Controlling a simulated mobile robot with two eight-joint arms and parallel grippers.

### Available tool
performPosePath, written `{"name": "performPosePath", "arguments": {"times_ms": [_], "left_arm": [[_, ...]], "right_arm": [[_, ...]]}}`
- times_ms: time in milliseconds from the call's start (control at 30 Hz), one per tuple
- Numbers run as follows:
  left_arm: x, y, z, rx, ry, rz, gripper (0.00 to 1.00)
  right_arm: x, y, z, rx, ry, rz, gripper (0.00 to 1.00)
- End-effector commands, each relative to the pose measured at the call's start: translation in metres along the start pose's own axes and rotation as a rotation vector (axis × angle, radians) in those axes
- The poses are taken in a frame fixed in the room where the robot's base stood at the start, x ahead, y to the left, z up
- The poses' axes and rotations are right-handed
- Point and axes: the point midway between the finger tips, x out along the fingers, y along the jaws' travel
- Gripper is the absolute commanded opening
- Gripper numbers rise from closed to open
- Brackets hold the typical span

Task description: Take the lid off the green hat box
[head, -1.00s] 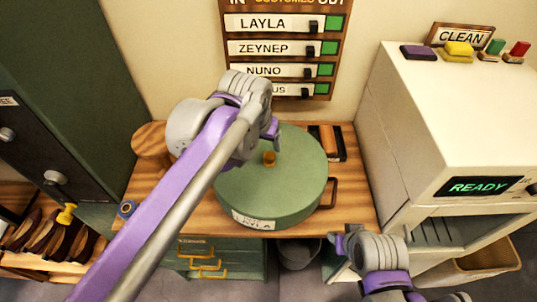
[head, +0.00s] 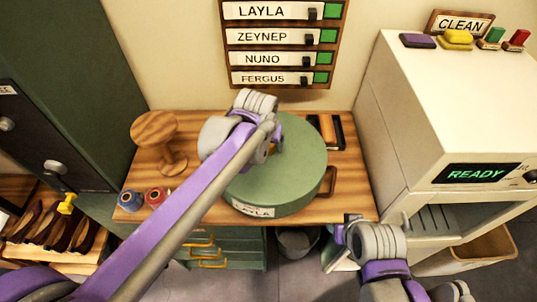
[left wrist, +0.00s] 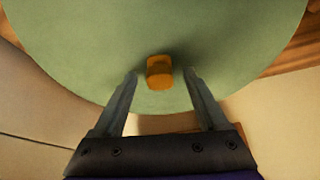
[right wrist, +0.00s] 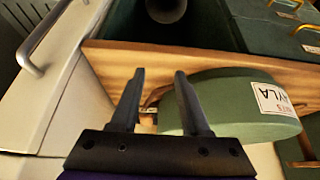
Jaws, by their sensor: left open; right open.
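The green hat box (head: 290,170) stands on the wooden table with its round lid on and a LAYLA label on its front. In the left wrist view the lid (left wrist: 230,40) fills the top, and its orange-brown knob (left wrist: 160,71) lies between the fingertips of my open left gripper (left wrist: 160,78). Whether the fingers touch the knob cannot be told. In the head view my left arm partly covers the lid and knob. My right gripper (right wrist: 155,78) is open and empty, off the table's front right; the box side (right wrist: 230,100) shows beyond it.
A wooden stand (head: 158,135) and small spools (head: 156,197) are on the table's left. A dark brush-like item (head: 330,130) lies behind the box. A white READY machine (head: 400,140) stands close on the right. Green drawers (head: 225,247) and a grey bin (head: 297,242) are below.

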Motion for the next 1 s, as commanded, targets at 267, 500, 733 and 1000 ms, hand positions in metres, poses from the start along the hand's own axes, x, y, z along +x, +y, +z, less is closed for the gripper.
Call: {"name": "performPosePath", "arguments": {"times_ms": [267, 500, 733, 1000], "left_arm": [[-0.0003, 0.0000, -0.0001, 0.000, 0.000, 0.000, 0.32], [-0.0004, -0.0001, -0.0001, 0.000, 0.000, 0.000, 0.00], [-0.0005, 0.0000, -0.0002, 0.000, 0.000, 0.000, 0.00], [-0.0005, 0.0000, -0.0002, 0.000, 0.000, 0.000, 0.00]], "right_arm": [[0.0000, 0.0000, 0.0000, 0.000, 0.000, 0.000, 0.46], [0.0000, 0.0000, 0.0000, 0.000, 0.000, 0.000, 0.46], [0.0000, 0.0000, -0.0001, 0.000, 0.000, 0.000, 0.46], [0.0000, 0.0000, 0.0000, 0.000, 0.000, 0.000, 0.46]]}}
